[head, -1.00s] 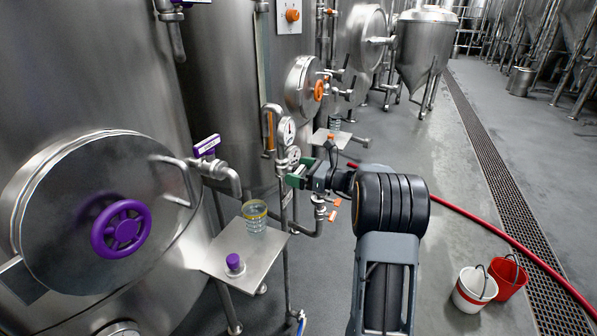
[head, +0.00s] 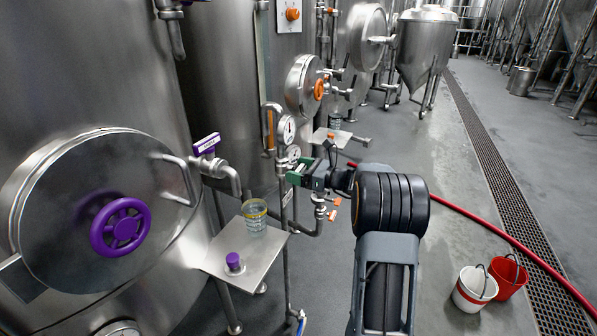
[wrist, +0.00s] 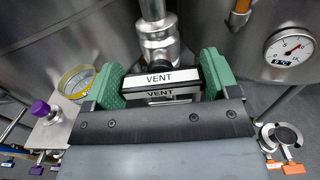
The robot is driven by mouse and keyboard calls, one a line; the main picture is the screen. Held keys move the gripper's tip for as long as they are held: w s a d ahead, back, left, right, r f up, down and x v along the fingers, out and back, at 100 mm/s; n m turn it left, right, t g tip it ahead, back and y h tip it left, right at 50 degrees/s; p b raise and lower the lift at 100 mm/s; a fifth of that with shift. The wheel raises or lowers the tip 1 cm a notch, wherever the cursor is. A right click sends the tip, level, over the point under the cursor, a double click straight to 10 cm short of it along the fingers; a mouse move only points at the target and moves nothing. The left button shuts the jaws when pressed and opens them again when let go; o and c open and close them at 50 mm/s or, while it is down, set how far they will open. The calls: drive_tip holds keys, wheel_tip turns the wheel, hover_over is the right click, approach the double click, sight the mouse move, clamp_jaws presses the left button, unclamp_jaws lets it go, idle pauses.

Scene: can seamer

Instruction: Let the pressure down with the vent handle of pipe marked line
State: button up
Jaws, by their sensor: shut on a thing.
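A black vent handle (wrist: 158,82) with white VENT labels sits between the green finger pads of my gripper (wrist: 162,84) in the wrist view. The gripper is shut on it. A steel valve body and pipe (wrist: 156,40) rise just behind the handle. In the head view my gripper (head: 302,174) is at the pipework between the tanks, and its fingers hide the handle there. A round pressure gauge (wrist: 290,47) is at the right of the wrist view, its needle pointing up and right.
A purple valve handle (head: 207,145) and hatch (head: 100,215) are at left. Orange-handled valves (head: 331,215) hang below my gripper. Buckets (head: 474,290) and a red hose (head: 480,222) lie right.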

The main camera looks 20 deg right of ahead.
drive_tip(key=n+b, duration=0.4)
drive_tip(key=b, duration=0.1)
drive_tip(key=shift+f, duration=0.3)
drive_tip(key=n+b, duration=0.4)
drive_tip(key=b, duration=0.1)
drive_tip(key=shift+s+r, duration=0.1)
drive_tip(key=shift+r, duration=0.05)
drive_tip(key=shift+a+n, duration=0.1)
drive_tip(key=shift+n, duration=0.3)
drive_tip(key=o, duration=0.8)
drive_tip(key=shift+r, duration=0.1)
drive_tip(key=v, duration=1.4)
drive_tip(key=shift+p, duration=0.35)
drive_tip(key=shift+c, duration=0.3)
